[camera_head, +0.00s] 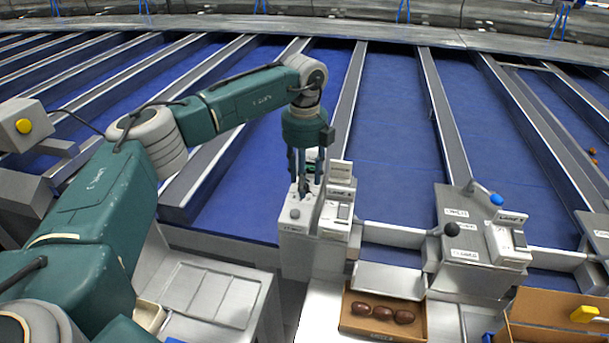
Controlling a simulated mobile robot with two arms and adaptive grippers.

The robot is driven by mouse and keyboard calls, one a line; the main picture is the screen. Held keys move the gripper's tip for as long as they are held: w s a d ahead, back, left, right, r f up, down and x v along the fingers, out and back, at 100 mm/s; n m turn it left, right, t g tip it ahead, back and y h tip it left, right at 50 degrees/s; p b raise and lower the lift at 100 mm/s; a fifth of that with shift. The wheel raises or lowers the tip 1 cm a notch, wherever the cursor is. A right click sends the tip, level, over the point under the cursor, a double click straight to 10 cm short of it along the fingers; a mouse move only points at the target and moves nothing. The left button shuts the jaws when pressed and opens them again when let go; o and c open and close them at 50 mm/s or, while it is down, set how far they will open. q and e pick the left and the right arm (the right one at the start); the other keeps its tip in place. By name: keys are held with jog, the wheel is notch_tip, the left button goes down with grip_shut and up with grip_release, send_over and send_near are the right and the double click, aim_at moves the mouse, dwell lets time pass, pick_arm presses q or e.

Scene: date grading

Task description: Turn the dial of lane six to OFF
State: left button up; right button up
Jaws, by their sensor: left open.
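My left gripper (306,180) points down over a grey control box (297,238) near the middle of the view. It is open, and its fingers are around or just above the top of the box. White labelled units (335,214) stand at the right side of the box. My right gripper is not in view.
Blue lanes (395,130) with grey dividers run behind. A second control box (470,235) at the right has a black-knobbed lever (452,229) and a blue-knobbed lever (496,199). A cardboard box (348,322) with brown dates (382,313) sits in front. A metal tray (205,295) is at the left.

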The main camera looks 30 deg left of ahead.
pick_arm(q)
jog(key=shift+f, duration=0.15)
grip_shut()
